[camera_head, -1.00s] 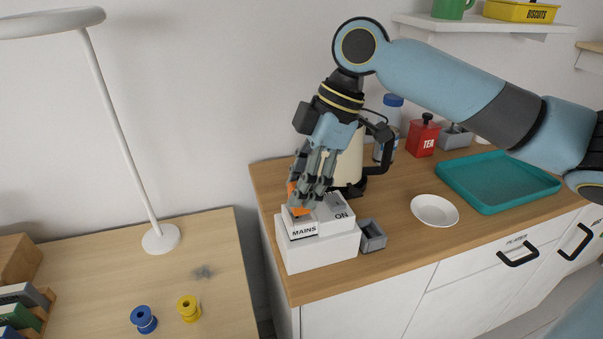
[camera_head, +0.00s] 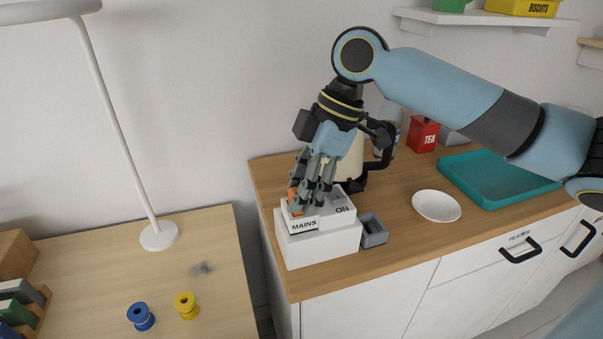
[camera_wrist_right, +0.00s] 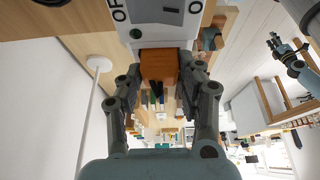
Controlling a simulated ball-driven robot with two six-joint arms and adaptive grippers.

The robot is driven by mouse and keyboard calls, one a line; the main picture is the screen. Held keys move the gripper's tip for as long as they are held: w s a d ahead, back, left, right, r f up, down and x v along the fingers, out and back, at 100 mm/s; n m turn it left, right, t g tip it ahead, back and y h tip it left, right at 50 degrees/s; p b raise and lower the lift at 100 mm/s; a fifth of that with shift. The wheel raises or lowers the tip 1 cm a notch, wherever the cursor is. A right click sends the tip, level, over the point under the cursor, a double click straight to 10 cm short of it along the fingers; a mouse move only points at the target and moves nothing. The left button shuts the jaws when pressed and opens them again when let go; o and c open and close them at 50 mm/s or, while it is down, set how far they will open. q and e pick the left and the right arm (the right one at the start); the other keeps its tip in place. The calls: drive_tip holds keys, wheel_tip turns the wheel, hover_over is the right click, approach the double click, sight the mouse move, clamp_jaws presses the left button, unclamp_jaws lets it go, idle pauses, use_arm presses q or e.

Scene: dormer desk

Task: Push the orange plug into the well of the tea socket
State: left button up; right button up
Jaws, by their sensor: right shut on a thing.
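The orange plug (camera_head: 294,201) is between the fingers of my right gripper (camera_head: 310,203), at the top of the white MAINS block. In the right wrist view the plug (camera_wrist_right: 159,65) sits squarely between both fingers, against the white block. The fingers hide much of it in the head view. A grey box with an open, empty well (camera_head: 373,231) stands right of the block. Another grey box (camera_head: 453,136) is beside the red TEA tin (camera_head: 423,134). I cannot read a tea label on either. My left gripper (camera_wrist_right: 275,42) shows small at the right wrist view's edge, its opening unclear.
A kettle (camera_head: 352,165) stands close behind my right gripper. A white bowl (camera_head: 436,206) and a teal tray (camera_head: 490,181) lie to the right on the counter. Blue and yellow spools (camera_head: 187,305) are on the desk at left, by a lamp (camera_head: 159,236).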

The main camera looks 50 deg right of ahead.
drive_tip(key=o, duration=1.2)
drive_tip(key=v, duration=0.6)
drive_tip(key=shift+s+d, duration=0.1)
drive_tip(key=shift+d, duration=0.1)
drive_tip(key=shift+s+d+r, duration=0.1)
drive_tip(key=shift+r, duration=0.6)
